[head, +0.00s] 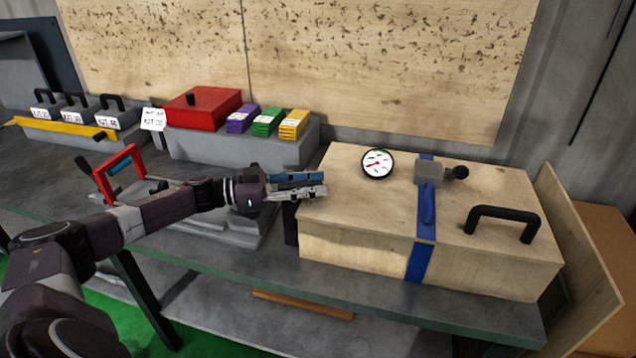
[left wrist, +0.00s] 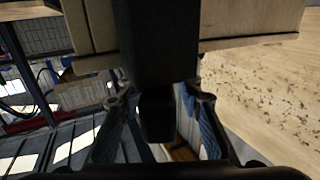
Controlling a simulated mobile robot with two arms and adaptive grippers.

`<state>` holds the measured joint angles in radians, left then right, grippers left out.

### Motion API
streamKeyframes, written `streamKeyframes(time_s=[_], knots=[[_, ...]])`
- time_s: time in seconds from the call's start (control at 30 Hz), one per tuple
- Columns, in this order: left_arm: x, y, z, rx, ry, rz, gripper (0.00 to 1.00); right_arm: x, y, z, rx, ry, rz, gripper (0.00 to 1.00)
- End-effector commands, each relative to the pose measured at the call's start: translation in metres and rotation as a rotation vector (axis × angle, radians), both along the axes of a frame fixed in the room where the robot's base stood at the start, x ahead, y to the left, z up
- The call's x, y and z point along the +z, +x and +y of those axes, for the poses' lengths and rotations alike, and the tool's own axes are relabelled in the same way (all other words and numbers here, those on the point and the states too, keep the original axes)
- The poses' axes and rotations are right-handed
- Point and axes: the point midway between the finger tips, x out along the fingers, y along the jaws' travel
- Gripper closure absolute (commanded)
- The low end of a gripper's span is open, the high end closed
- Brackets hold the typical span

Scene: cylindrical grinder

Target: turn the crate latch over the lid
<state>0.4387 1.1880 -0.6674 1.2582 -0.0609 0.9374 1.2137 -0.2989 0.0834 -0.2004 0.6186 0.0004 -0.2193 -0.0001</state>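The wooden crate (head: 345,240) stands on the bench with its lid (head: 345,195) down. A dark upright piece at its left end, which looks like the latch (head: 291,224), is partly hidden by my gripper. My left gripper (head: 322,184) is at the crate's upper left edge, its fingers pointing right. In the left wrist view a black bar (left wrist: 157,60), likely the latch, comes down between the spread fingers (left wrist: 156,100). Gaps show on both sides of it, and I cannot tell whether either finger touches it. My right gripper is not in view.
On the lid are a round gauge (head: 377,164), a blue strap (head: 427,205) with a grey buckle (head: 430,172), and a black handle (head: 503,215). A red box (head: 203,108) and coloured blocks (head: 267,122) sit behind.

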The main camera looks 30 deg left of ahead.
Motion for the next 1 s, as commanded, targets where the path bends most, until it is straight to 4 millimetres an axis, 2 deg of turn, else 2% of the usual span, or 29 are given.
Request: streamKeyframes(time_s=[0.3, 0.5, 0.9, 1.0], knots=[[-0.001, -0.045, 0.051, 0.004, 0.005, 0.005, 0.67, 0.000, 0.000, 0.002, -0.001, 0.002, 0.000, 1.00], [-0.001, -0.065, 0.073, 0.002, 0.001, 0.003, 0.67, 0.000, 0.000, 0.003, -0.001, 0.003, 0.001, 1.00], [0.000, -0.072, 0.081, 0.001, 0.001, -0.001, 0.67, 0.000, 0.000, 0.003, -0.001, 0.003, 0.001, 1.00], [0.001, -0.072, 0.080, 0.000, -0.001, 0.001, 0.76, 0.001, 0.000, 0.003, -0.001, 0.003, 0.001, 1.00]])
